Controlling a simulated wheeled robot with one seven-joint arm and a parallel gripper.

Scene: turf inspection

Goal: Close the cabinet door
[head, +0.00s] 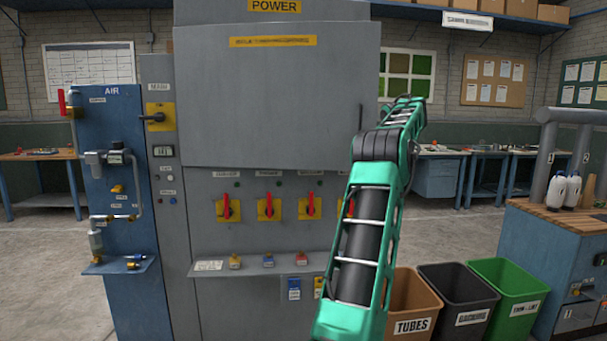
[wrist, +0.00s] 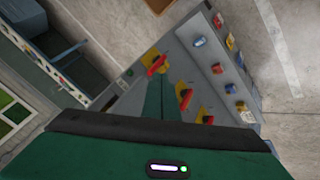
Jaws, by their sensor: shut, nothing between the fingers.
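The cabinet door (head: 265,100) is the large grey panel with a yellow label on the upper cabinet in the head view. Its right side stands out from the cabinet, so it looks slightly ajar, with the left side nearer the cabinet. A dark upright handle (head: 361,117) is near its right edge. I cannot make out the door there.
Red rotary switches (head: 228,208) on yellow plates are below the door. A blue air panel (head: 117,200) is at left. Brown, black and green bins (head: 505,290) stand at lower right, beside a wood-topped bench (head: 560,216). Floor behind is open.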

